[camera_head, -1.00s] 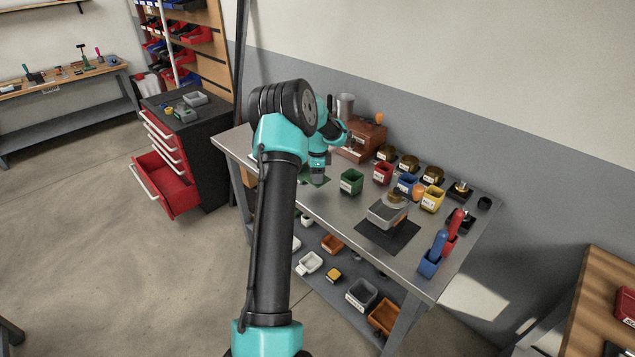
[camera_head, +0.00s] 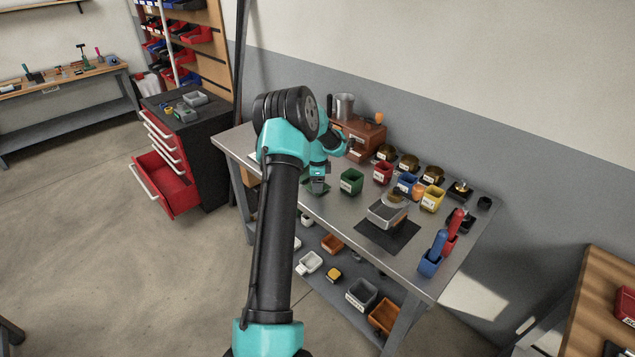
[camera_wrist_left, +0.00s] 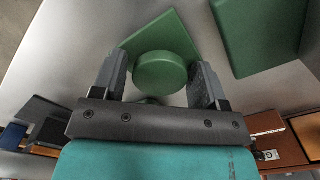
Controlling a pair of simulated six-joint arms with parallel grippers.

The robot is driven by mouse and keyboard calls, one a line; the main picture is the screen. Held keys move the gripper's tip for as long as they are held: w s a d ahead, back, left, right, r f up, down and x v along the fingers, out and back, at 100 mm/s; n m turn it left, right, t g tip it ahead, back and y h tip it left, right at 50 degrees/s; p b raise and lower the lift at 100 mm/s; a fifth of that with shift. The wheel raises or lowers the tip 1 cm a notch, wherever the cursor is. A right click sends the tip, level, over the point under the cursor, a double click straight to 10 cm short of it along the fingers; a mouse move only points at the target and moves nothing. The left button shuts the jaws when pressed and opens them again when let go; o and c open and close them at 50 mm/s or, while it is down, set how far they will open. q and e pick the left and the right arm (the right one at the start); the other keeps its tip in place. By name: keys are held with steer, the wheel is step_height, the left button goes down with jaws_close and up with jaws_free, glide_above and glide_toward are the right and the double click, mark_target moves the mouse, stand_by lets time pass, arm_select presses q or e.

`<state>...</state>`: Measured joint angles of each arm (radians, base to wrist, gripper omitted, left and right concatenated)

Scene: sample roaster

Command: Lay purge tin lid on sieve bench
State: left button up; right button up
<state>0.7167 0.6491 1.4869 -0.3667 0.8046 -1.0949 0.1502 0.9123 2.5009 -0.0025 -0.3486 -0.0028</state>
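A flat square green piece with a round knob, which looks like the purge tin lid (camera_wrist_left: 160,36), lies at the left end of the steel bench (camera_head: 345,208). Its round green knob (camera_wrist_left: 160,73) sits between the two fingers of my left gripper (camera_wrist_left: 160,84), with a narrow gap on each side. My left gripper is open, over the lid. In the head view the gripper (camera_head: 319,187) hides most of the lid. I cannot tell what is under the lid. My right gripper is not in view.
A green bin (camera_head: 351,182) stands close to the right of the gripper, with a red bin (camera_head: 383,173) beyond. A brown wooden box (camera_head: 362,139) is behind. A grey container (camera_head: 385,214) stands on a dark mat (camera_head: 388,238).

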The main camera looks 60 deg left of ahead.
arm_select(q)
steer(key=shift+o, duration=0.8)
steer(key=shift+r, duration=0.15)
step_height(320, 180, up, 12)
stand_by(0.4)
